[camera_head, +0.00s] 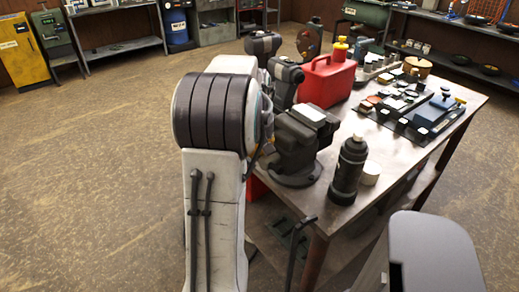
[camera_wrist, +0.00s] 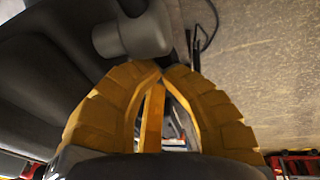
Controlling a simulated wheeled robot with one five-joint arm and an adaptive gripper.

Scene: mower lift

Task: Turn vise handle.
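The dark grey vise (camera_head: 297,148) stands on the near left corner of the workbench, in the head view. Its handle cannot be made out there; my arm covers the vise's left side. In the wrist view, a dark rounded knob with a short cylinder (camera_wrist: 135,36), which looks like part of the vise handle, lies just beyond and left of my fingertips. My gripper (camera_wrist: 163,72) shows two yellow-orange ribbed fingers whose tips meet. I see nothing held between the tips. The knob is close to them, but I cannot tell whether they touch. My gripper is hidden in the head view.
The workbench (camera_head: 392,152) also carries a black bottle (camera_head: 349,168), a red jerry can (camera_head: 326,82) and several tools on a dark mat. A thin black lever (camera_head: 299,245) stands below the bench's near corner. The floor (camera_head: 90,180) at left is clear.

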